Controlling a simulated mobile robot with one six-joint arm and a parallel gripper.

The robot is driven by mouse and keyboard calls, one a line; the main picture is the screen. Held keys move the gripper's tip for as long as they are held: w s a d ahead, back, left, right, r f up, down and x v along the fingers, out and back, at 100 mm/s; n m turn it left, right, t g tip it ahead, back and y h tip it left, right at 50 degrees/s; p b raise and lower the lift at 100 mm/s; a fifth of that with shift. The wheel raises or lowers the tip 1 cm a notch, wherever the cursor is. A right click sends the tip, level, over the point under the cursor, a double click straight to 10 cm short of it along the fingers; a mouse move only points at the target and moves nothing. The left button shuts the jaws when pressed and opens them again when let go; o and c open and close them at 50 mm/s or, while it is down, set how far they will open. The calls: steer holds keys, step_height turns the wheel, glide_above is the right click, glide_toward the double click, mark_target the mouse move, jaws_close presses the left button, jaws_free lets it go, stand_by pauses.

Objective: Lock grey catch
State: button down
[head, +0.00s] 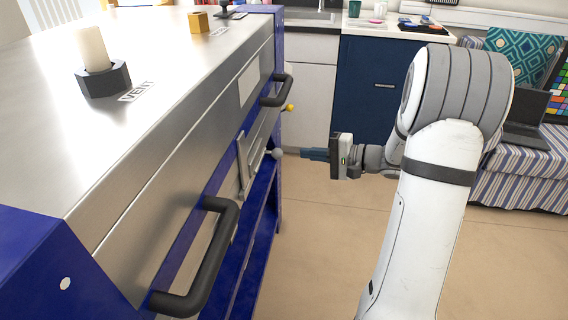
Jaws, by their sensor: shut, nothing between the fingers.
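The kiln (165,150) is a steel box on a blue frame at the left. A grey catch (277,153) with a round grey knob sticks out from the middle of its front, beside a grey metal plate (248,160). My gripper (303,154) points left toward the knob with its dark fingers shut and empty. In the picture the fingertips are just to the right of the knob, with a small gap. The far side of the catch and its fit against the kiln are hard to make out.
Black handles (205,270) and (278,90) stick out from the kiln front on either side of the catch. A yellow knob (289,107) shows farther back. A blue cabinet (380,95) stands behind. The floor (320,240) between kiln and arm is clear.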

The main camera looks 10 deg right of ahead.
steer(key=d+t, duration=0.1)
steer(key=w+d+f+m, duration=0.1)
steer(key=w+d+f+t+b, duration=0.1)
steer(key=d, duration=0.1)
steer(key=shift+w+d+f+t, duration=0.1)
steer(key=shift+w+f+t, duration=0.1)
steer(key=shift+w+t, duration=0.1)
steer(key=w+a+b, duration=0.2)
steer(key=w+a, duration=0.1)
steer(key=a, duration=0.6)
stand_by(0.3)
